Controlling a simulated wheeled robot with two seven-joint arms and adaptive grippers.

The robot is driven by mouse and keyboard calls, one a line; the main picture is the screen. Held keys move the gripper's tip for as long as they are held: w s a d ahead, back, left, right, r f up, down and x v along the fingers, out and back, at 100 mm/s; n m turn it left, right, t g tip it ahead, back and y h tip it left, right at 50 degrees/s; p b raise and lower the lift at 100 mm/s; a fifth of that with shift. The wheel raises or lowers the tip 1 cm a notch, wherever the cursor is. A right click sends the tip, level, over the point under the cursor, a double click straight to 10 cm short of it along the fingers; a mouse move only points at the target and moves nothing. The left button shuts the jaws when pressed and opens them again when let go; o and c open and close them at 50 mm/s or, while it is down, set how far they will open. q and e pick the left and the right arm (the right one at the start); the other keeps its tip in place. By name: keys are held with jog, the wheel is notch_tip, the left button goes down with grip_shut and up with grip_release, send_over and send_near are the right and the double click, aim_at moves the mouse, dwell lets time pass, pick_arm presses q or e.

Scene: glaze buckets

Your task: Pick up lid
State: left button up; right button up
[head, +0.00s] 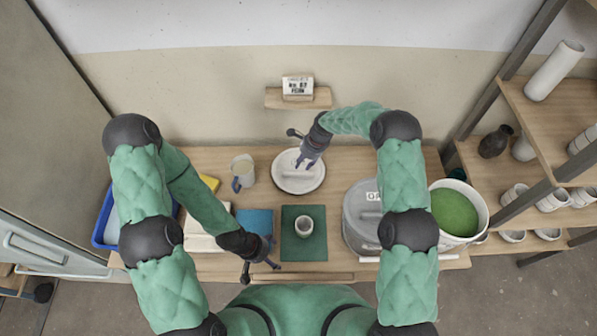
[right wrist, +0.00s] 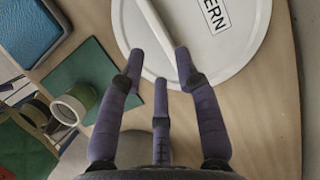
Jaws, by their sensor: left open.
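A round white lid (head: 290,184) with a bar handle lies on the wooden table, back of centre. In the right wrist view the lid (right wrist: 240,55) shows its handle (right wrist: 153,22) and a label with the letters "ERN". My right gripper (head: 303,163) is over the lid, fingers pointing down at it. In the right wrist view the gripper (right wrist: 160,60) has its fingers spread, with the near end of the handle between the tips. Whether they touch it I cannot tell. My left gripper (head: 262,265) is open and empty near the table's front edge.
A cup (head: 304,226) stands on a green mat (head: 290,250) in front of the lid. A grey lidded bucket (head: 357,218) and a bucket of green glaze (head: 455,212) stand right.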

aim_at(299, 174)
jog(key=shift+x, duration=0.85)
jog(key=shift+d+b+x, duration=0.1)
jog(key=shift+b+x, duration=0.2)
jog(key=shift+x, duration=1.05)
jog(key=shift+d+b+x, duration=0.15)
jog(key=shift+b+x, duration=0.15)
jog(key=shift+x, duration=1.05)
jog(key=shift+s+f, duration=0.15)
grip_shut()
